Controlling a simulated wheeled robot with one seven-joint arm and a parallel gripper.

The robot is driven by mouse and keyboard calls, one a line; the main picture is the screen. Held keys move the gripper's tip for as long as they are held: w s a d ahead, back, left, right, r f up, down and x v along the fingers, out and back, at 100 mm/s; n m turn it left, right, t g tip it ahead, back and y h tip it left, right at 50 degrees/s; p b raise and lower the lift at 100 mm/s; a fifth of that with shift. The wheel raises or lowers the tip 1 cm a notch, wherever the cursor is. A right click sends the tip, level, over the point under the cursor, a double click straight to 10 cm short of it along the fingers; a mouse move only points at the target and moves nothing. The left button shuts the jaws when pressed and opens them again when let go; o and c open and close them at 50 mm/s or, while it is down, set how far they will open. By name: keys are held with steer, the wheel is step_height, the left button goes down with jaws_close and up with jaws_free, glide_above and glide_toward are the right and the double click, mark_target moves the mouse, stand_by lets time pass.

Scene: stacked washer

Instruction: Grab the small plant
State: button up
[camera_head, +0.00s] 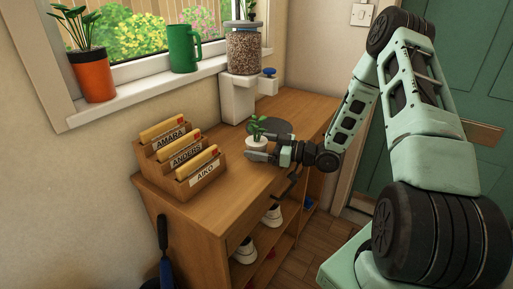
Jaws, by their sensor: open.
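The small plant (257,131) has green leaves and stands in a small white pot (257,145) over the middle of the wooden cabinet top. My gripper (265,155) reaches in from the right at pot height. Its jaws are open, with the pot at or between the fingertips. I cannot tell whether a finger touches the pot. The near finger hides the lower part of the pot, so its contact with the wood is hard to see.
A wooden letter holder (178,160) with name labels stands left on the cabinet (235,175). An orange pot (92,75) and a green mug (184,48) stand on the sill.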

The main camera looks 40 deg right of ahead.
steer(key=shift+w+a, duration=0.25)
steer(key=shift+w, duration=0.05)
steer(key=c, duration=1.1)
steer(key=shift+s, duration=0.1)
